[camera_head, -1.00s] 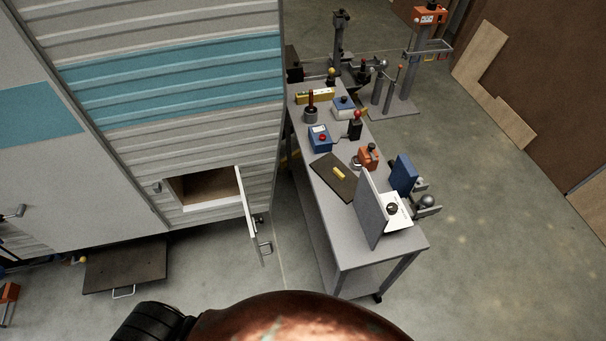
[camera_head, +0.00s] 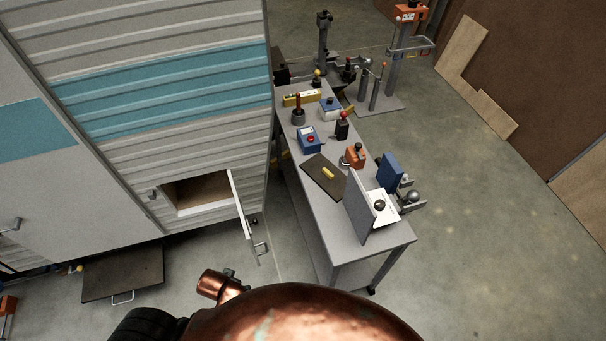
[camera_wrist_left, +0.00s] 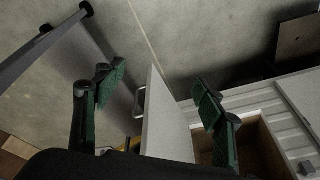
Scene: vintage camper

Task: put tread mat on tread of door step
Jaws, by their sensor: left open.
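A dark flat mat (camera_head: 317,184) lies on the grey workbench with a small yellow object on it; I cannot tell for certain that it is the tread mat. The door step (camera_head: 125,272) is a dark, flat tread with a metal handle at its front, low beside the camper door. It also shows in the left wrist view (camera_wrist_left: 299,38), and its top looks bare. My left gripper (camera_wrist_left: 158,76) is open, its green-padded fingers apart on either side of the open hatch door, with nothing visibly held. My right gripper is not in view.
The camper's low hatch (camera_head: 203,193) is open, its white door (camera_head: 242,215) sticking out towards the workbench (camera_head: 347,226). Several tools and blocks crowd the bench top. Floor stands (camera_head: 388,85) are behind the bench. The floor between step and bench is clear.

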